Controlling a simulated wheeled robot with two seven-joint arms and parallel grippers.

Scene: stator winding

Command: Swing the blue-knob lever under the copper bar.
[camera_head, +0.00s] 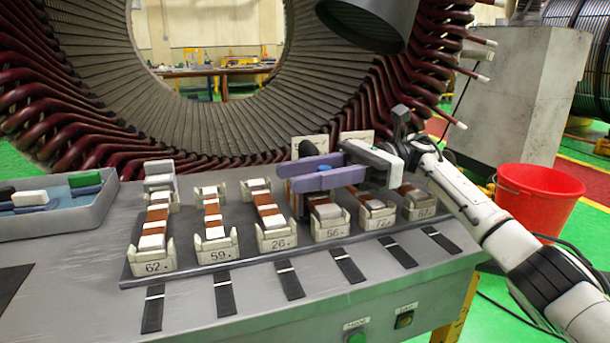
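My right gripper (290,177) reaches in from the right, over the back of the numbered holders right of the middle. Its two purple fingers point left, one behind the other. I cannot tell whether they are apart or hold something. Below the fingertips a dark brown upright part (297,203) partly shows, and I cannot tell what it is. No copper bar can be told for sure; brown and white pieces (212,210) lie in the holders. The fingers and wrist hide part of the holders behind. My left gripper is not in view.
Several numbered holders (277,240) stand in a row on the grey table (90,285), with black strips (289,280) in front. A grey bin (70,223) is at the left. The large stator (180,120) rises behind. A red bucket (535,205) stands right of my arm.

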